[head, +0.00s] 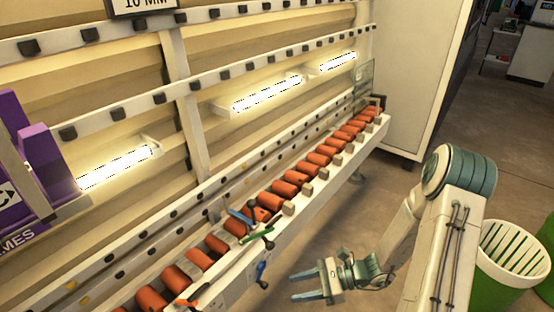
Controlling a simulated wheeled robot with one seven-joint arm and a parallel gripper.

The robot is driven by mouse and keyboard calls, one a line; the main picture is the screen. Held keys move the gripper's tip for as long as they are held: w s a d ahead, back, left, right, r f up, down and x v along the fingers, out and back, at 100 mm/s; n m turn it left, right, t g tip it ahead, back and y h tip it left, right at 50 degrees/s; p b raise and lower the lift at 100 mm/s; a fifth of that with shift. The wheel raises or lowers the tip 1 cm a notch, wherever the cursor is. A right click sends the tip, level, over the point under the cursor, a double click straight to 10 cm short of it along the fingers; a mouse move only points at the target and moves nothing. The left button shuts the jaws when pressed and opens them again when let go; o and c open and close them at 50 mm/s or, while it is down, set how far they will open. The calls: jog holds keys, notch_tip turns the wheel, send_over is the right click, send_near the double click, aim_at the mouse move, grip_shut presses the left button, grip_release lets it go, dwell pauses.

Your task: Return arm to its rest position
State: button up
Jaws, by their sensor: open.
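My gripper (306,285) is open and empty at the lower middle of the head view. Its two fingers point left, toward the long washer rack. My arm runs from the gripper up and to the right, with its teal-banded joint at the right. The gripper looks apart from the rack, over the floor side of it. The fingers hold nothing that I can see.
The washer rack carries a row of orange rollers (285,189) along its front rail. Blue and green handles (257,236) stick out from the rail close to the gripper. A purple holder (45,160) is at the left. A white-and-green bin (514,248) stands at the right. Floor (480,150) is clear behind the arm.

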jog(key=s+d+r+n+t+h+p, duration=0.1)
jog(key=r+n+h, duration=0.4)
jog(key=r, duration=0.6)
jog(key=s+d+r+n+t+h+p, duration=0.1)
jog(key=s+d+r+n+h+p, duration=0.3)
jog(key=r+n, duration=0.3)
jog(key=s+d+r+n+t+h+p, duration=0.1)
jog(key=s+d+r+n+h+p, duration=0.2)
jog(key=r, duration=1.2)
jog(key=s+n+h+p, duration=0.1)
jog(key=n+h, duration=0.1)
jog(key=n, duration=0.1)
jog(key=shift+s+d+r+t+h+p, duration=0.2)
jog(key=shift+s+r+t+h+p, duration=0.1)
jog(key=shift+s+r+h, duration=0.1)
